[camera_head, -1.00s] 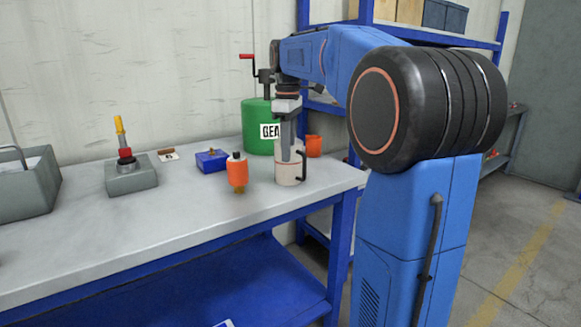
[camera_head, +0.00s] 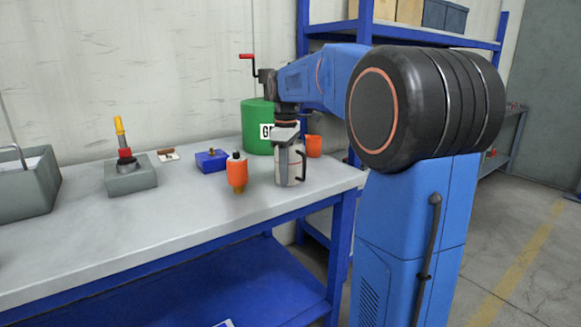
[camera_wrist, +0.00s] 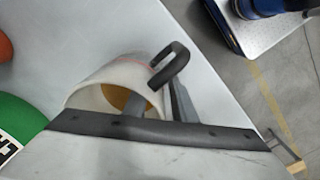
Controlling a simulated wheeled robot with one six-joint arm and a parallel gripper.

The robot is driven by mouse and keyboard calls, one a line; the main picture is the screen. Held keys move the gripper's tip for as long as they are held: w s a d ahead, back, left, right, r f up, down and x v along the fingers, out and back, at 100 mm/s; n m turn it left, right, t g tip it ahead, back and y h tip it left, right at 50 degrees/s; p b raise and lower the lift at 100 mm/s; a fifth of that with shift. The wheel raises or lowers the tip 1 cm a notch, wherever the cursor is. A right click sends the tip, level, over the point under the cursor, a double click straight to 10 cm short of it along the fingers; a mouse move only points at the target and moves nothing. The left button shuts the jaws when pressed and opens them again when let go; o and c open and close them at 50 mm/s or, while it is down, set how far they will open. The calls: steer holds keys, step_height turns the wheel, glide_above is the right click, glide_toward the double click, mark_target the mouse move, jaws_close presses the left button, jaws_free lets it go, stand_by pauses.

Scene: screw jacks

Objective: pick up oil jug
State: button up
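The oil jug (camera_head: 291,174) is a pale, cylindrical jug with a dark handle, upright on the workbench near its right end. The wrist view looks down into the open jug (camera_wrist: 88,97), where brownish oil shows, with the dark handle at its upper right. My gripper (camera_head: 283,160) points down at the jug, its fingers low at the jug's upper part.
A green drum (camera_head: 257,120) with a red crank stands behind the jug, and an orange cup (camera_head: 314,146) is behind it to the right. An orange bottle (camera_head: 237,172) and a blue box (camera_head: 211,160) are to the left. The front of the workbench (camera_head: 130,235) is clear.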

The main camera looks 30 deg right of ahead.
jaws_close()
stand_by(1.3)
